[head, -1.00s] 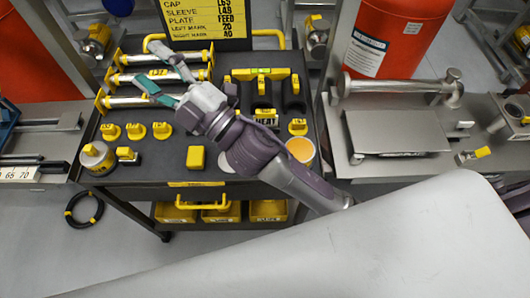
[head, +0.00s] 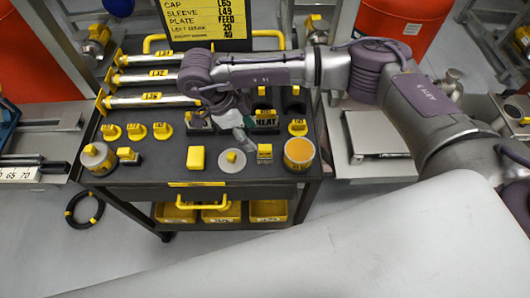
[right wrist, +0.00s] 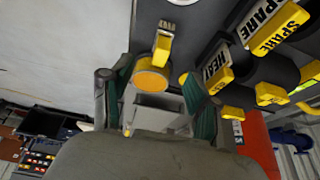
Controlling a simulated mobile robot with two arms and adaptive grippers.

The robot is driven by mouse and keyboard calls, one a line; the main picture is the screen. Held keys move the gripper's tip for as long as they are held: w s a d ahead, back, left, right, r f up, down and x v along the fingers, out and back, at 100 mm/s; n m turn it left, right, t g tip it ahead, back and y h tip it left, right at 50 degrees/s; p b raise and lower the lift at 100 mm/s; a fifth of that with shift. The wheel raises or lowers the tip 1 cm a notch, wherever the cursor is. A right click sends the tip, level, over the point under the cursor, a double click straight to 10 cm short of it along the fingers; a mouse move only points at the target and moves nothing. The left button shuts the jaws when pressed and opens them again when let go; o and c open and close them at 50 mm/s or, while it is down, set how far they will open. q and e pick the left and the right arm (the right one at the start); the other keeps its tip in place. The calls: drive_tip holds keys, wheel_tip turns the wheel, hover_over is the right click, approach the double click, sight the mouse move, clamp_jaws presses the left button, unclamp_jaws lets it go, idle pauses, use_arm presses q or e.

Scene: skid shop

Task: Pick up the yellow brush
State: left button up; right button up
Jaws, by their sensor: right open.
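A small upright yellow piece (head: 264,150), probably the yellow brush, stands on the dark cart top, left of the orange-topped jar. My left gripper is not in view.
The orange-topped jar (head: 299,153) is close right of the yellow piece. A grey disc (head: 232,161) and a yellow block (head: 196,157) are to its left. The HEAT holder (head: 265,121) stands behind. A pale panel (head: 330,245) fills the foreground.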

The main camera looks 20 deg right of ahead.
sight(262, 148)
drive_tip(key=p+x, duration=0.1)
drive_tip(key=x, duration=0.6)
drive_tip(key=shift+s+f+p, duration=0.1)
drive_tip(key=shift+f+p, duration=0.15)
drive_tip(key=shift+p, duration=0.1)
drive_tip(key=shift+d+f+p, duration=0.25)
drive_tip(key=shift+p, duration=0.05)
drive_tip(key=p+x, duration=0.1)
drive_tip(key=x, duration=0.2)
drive_tip(key=shift+d+f, duration=0.25)
drive_tip(key=shift+f, duration=0.05)
drive_tip(key=shift+d+f+p, duration=0.1)
drive_tip(key=shift+f+p, duration=0.2)
drive_tip(key=shift+f, duration=0.1)
clamp_jaws()
